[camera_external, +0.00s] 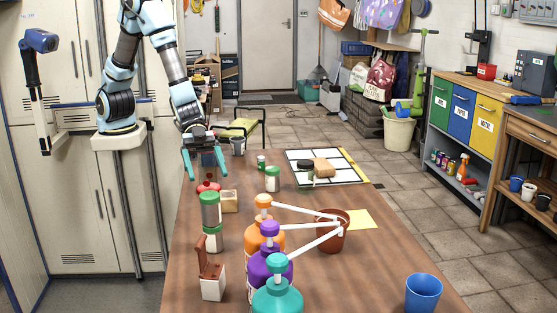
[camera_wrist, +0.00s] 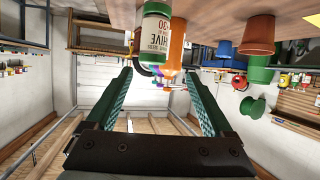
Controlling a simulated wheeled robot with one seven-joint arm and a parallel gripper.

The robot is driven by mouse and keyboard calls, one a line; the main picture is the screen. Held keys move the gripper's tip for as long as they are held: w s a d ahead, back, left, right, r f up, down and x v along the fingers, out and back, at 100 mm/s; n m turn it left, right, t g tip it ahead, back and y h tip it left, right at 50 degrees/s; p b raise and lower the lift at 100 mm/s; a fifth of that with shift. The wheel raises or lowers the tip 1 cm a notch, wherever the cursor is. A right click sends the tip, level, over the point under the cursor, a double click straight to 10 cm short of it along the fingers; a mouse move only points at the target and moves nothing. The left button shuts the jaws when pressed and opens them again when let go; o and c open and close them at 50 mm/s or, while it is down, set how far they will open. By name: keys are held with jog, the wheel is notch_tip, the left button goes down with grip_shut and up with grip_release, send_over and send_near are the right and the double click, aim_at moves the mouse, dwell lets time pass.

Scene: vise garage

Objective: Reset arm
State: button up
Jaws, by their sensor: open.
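My gripper (camera_external: 206,162) is at the end of my arm, above the far left part of the wooden table (camera_external: 375,262). It points downward in the external view. Its two teal fingers are apart with nothing between them. In the wrist view the open fingers (camera_wrist: 165,95) show with the room upside down behind them. A green-capped jar (camera_wrist: 154,35) and an orange bottle (camera_wrist: 175,50) appear beyond the fingertips in the wrist view. A red object (camera_external: 207,187) and a green-lidded jar (camera_external: 210,208) are below and near my gripper in the external view.
A blue cup (camera_external: 423,292) stands at the front right. A white board (camera_external: 322,167) lies at the back. Space above the table is free.

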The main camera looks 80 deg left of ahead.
jog(key=w+a+n+t+y+b, duration=0.1)
jog(key=w+a+n+t+y, duration=0.3)
jog(key=a+n, duration=0.45)
jog(key=w+a+n+t+y+b, duration=0.1)
jog(key=w+a+n+y, duration=0.4)
jog(key=a, duration=0.7)
jog(key=s+a+f+g+y, duration=0.1)
jog(key=s+a+g, duration=0.1)
jog(key=s+a, duration=0.2)
jog(key=s+a+g+y+p, duration=0.1)
jog(key=s+a, duration=0.3)
jog(key=a, duration=0.6)
jog(key=s+a+f+g+y+p, duration=0.1)
jog(key=s+a+g, duration=0.2)
jog(key=a, duration=0.4)
jog(key=shift+s+a+f+y, duration=0.3)
jog(key=shift+s+f+y, duration=0.1)
jog(key=shift+s, duration=0.25)
